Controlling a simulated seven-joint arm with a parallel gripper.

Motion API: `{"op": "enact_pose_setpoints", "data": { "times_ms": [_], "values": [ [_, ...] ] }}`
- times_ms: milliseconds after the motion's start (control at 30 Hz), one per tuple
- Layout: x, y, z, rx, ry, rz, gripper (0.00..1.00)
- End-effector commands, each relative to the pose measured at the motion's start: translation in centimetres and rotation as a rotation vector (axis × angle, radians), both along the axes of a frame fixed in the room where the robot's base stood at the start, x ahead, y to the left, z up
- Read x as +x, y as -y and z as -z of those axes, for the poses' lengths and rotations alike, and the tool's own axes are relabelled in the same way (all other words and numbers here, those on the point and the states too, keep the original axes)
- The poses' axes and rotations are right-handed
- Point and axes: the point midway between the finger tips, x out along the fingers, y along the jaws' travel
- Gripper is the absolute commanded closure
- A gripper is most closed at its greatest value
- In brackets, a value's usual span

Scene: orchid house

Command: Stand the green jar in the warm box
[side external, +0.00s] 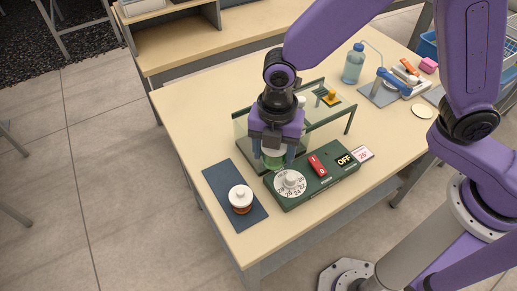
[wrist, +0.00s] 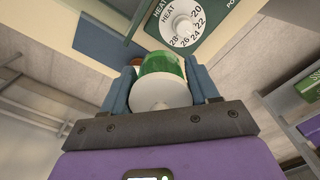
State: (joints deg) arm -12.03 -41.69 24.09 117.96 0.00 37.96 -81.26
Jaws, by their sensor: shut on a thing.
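The green jar (wrist: 160,65) has a white lid (wrist: 160,93) and is between the blue fingers of my gripper (wrist: 165,85) in the wrist view. In the side view my gripper (side external: 273,152) points down and is shut on the jar (side external: 273,161), which is partly hidden by the fingers. The warm box (side external: 240,128) has clear walls and a green control panel (side external: 318,180) with a white dial, a red switch and a display reading OFF. The jar is held at the box's left front, just behind the panel. I cannot tell whether its base touches anything.
A brown jar with a white lid (side external: 241,199) stands on a dark blue mat (side external: 222,179) left of the panel. A small yellow piece (side external: 330,97) shows at the box's back. A blue bottle (side external: 354,64) and a blue-handled tool (side external: 393,82) are farther right.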

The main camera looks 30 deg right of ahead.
Motion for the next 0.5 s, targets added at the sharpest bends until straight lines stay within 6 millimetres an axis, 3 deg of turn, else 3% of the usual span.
{"op": "enact_pose_setpoints", "data": {
  "times_ms": [167, 267, 500],
  "values": [
    [-0.9, 0.8, -0.6, 0.001, 0.001, 0.0, 0.76],
    [-0.1, 1.4, -0.7, 0.001, 0.001, 0.003, 0.76],
    [6.6, 4.2, -0.2, 0.0, 0.0, 0.011, 0.76]
  ]
}}
